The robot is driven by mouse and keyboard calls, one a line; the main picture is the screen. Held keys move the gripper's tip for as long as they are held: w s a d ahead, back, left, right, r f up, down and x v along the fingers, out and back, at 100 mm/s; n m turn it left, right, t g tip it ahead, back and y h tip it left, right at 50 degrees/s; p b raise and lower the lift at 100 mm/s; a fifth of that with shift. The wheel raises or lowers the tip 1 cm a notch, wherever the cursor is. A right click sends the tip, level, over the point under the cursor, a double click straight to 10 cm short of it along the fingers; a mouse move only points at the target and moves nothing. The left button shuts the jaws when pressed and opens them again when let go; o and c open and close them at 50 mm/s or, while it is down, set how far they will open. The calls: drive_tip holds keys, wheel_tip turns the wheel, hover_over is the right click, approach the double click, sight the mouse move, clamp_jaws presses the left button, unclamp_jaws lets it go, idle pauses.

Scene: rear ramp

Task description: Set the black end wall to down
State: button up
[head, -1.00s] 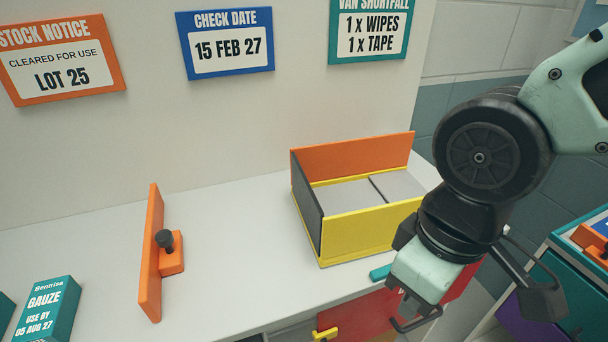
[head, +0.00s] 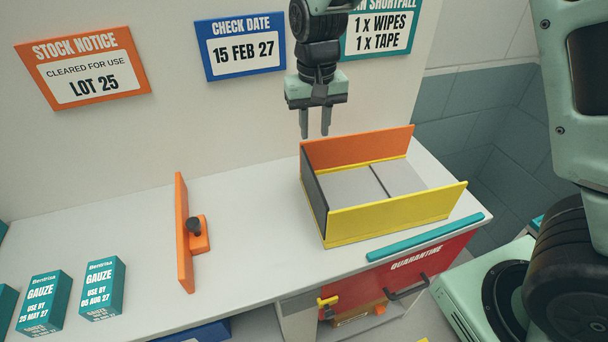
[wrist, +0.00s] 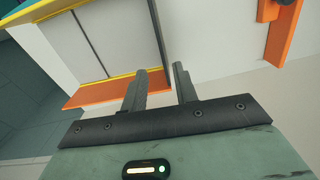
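The black end wall (head: 314,188) stands upright at the left end of a box on the counter. The box has an orange back wall (head: 357,147), a yellow front wall (head: 395,214) and a grey floor with a dark dividing line. My gripper (head: 315,135) is open and empty, pointing down above the back left corner of the box. In the wrist view the black end wall (wrist: 158,30) runs to the upper edge, just beyond my open gripper (wrist: 160,68). The fingers appear apart from the wall.
An orange upright panel with a black knob (head: 183,235) stands on the counter, left of the box. Clear white counter (head: 250,215) lies between them. Teal gauze boxes (head: 102,288) stand further left. A teal strip (head: 425,237) lies along the front edge. Signs hang on the wall behind.

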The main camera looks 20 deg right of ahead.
sight(314, 173)
wheel_tip(314, 173, down, 16)
drive_tip(key=p, duration=0.4)
clamp_jaws()
